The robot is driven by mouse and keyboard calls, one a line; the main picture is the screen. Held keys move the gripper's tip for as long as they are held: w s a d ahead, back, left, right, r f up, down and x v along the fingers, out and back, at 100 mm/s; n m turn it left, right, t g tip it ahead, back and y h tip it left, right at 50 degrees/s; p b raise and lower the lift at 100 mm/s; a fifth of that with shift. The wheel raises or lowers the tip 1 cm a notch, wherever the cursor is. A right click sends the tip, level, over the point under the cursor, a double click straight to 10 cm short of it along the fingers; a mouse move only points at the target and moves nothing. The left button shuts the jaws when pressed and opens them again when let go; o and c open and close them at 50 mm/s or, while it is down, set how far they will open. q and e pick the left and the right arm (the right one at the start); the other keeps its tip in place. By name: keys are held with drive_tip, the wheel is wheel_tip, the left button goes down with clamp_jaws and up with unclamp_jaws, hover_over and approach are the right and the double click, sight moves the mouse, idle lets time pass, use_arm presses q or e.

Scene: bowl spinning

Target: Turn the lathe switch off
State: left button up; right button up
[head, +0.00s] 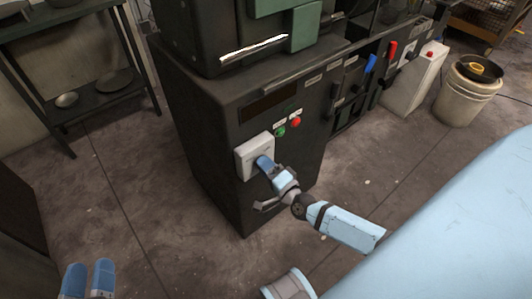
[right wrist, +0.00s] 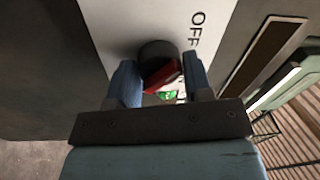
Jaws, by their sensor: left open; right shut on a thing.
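The lathe's dark cabinet (head: 205,150) stands in the middle of the head view. On its front is a pale switch plate (head: 245,157). In the right wrist view the plate bears the word OFF, and a round black switch (right wrist: 157,48) with a red part sits on it. My right gripper (head: 264,164) is at the plate in the head view and hides the switch there. In the right wrist view its blue fingers (right wrist: 150,75) are on both sides of the switch, shut on it. My left gripper (head: 88,280) is open and empty at the bottom left, away from the lathe.
A green button (head: 281,132) and a red button (head: 295,122) are above the plate. A white bucket (head: 466,95) stands at the right. The floor left of the lathe is clear.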

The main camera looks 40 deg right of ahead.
drive_tip(key=shift+f, duration=0.1)
drive_tip(key=o, duration=0.9)
use_arm(q)
drive_tip(key=f, duration=0.1)
drive_tip(key=a+f+g+y+p, duration=0.1)
drive_tip(key=f, duration=0.1)
drive_tip(key=f+g+p, duration=0.1)
drive_tip(key=shift+s+a+f+y, duration=0.2)
drive_tip(key=shift+a+f+y, duration=0.05)
drive_tip(key=shift+y, duration=0.05)
use_arm(e)
drive_tip(key=s, duration=0.9)
drive_tip(key=s+d+f, duration=0.1)
drive_tip(key=s, duration=0.3)
drive_tip(key=shift+s, duration=0.4)
use_arm(q)
drive_tip(key=shift+r, duration=0.3)
use_arm(e)
drive_tip(key=shift+d, duration=0.15)
